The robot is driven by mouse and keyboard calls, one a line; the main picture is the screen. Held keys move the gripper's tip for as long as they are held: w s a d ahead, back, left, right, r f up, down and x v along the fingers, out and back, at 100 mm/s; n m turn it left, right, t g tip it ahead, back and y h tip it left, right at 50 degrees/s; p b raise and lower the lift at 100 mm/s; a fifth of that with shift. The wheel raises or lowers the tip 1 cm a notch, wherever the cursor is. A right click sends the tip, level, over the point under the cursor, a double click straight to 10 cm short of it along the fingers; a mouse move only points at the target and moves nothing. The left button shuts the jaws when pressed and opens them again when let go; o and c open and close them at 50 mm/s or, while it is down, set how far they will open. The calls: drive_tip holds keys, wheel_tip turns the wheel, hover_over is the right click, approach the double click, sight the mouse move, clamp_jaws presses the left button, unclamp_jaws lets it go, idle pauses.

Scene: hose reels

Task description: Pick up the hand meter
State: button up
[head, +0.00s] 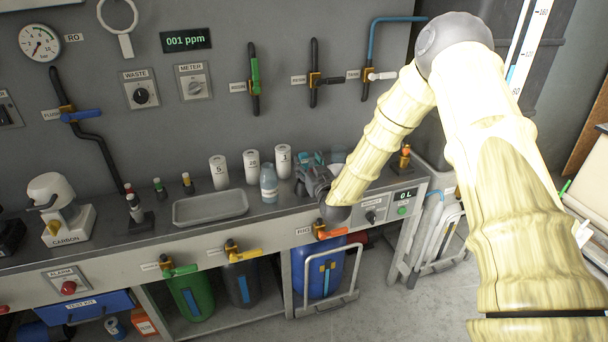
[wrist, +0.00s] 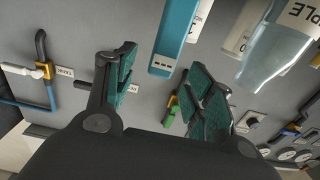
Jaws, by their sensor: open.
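My gripper (wrist: 163,66) is open and empty, with dark fingers and teal pads. In the wrist view a blue, bar-shaped device, probably the hand meter (wrist: 176,38), shows beyond and between the fingertips. Its upper part is cut off by the frame edge. No contact between it and the fingers shows. In the head view my gripper (head: 312,176) is over the counter, right of the clear sample bottle (head: 268,184). There I cannot clearly tell the hand meter apart from the gripper, which seems to hide it.
White cylinders (head: 252,164) stand behind the bottle, which also shows in the wrist view (wrist: 276,48). A grey tray (head: 210,208) lies to the left on the counter (head: 110,246). Valve handles (head: 255,78) stick out of the wall behind. An orange handle (head: 328,234) is on the counter front.

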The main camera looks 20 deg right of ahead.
sight(305, 158)
drive_tip(key=shift+w+a+r+p, duration=0.1)
drive_tip(key=shift+w+p, duration=0.5)
drive_tip(key=shift+w, duration=1.7)
drive_tip(key=shift+c, duration=0.2)
clamp_jaws()
